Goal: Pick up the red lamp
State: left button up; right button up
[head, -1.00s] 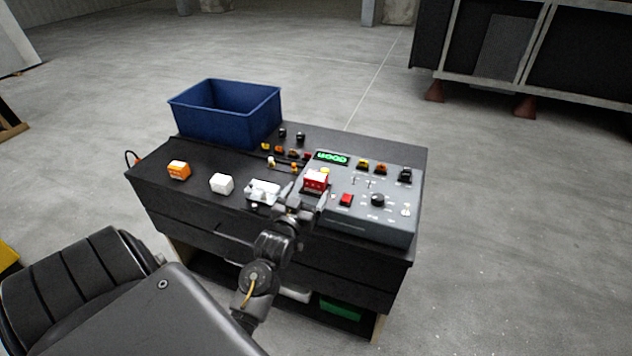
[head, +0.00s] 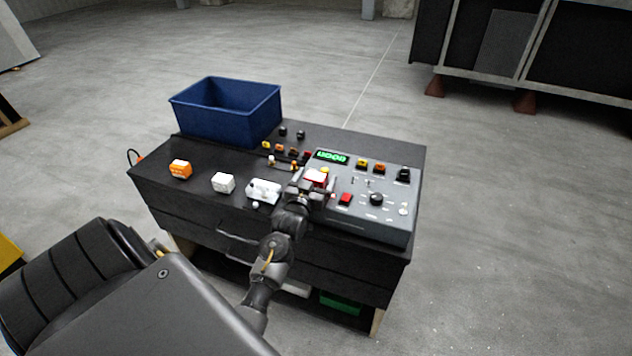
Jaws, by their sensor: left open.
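The red lamp (head: 317,174) is a small red block with a pale top. It sits at the left edge of the grey control panel (head: 385,224) on the black cabinet. My left gripper (head: 314,184) is open at the lamp, with its fingers around or just in front of it. The gripper and wrist hide the lamp's lower part, so I cannot tell whether the fingers touch it. My right gripper is out of view.
An orange block (head: 180,169), a white block (head: 223,183) and a white device (head: 263,191) stand left of the gripper. A blue bin (head: 226,112) stands at the back left. Small coloured buttons and knobs crowd the panel.

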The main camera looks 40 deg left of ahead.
pick_arm(q)
jog(key=c, duration=1.2)
